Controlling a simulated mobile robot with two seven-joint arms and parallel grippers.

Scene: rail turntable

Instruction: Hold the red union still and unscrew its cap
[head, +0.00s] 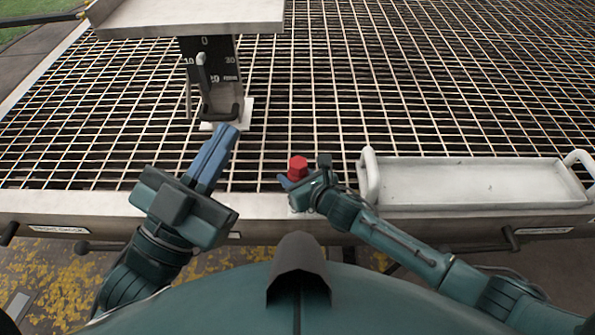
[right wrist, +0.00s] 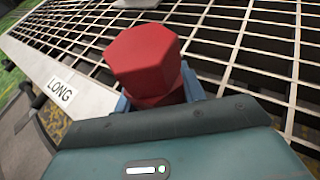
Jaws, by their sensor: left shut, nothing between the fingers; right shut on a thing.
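The red union (head: 298,165) stands up between the fingers of my right gripper (head: 297,182), near the front edge of the grating. In the right wrist view its wide hexagonal top (right wrist: 147,60) is above a narrower red part (right wrist: 172,97), with the blue fingers on either side. My right gripper is shut on this lower part. The union's bottom is hidden by the gripper. My left gripper (head: 226,132) is shut and empty, its blue fingers together, left of the union and apart from it.
A white tray (head: 480,182) with raised handles stands right of the union. A dark stand (head: 207,75) with a number scale and lever is beyond my left gripper, under a pale shelf (head: 190,14). The open grating (head: 400,90) is otherwise clear.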

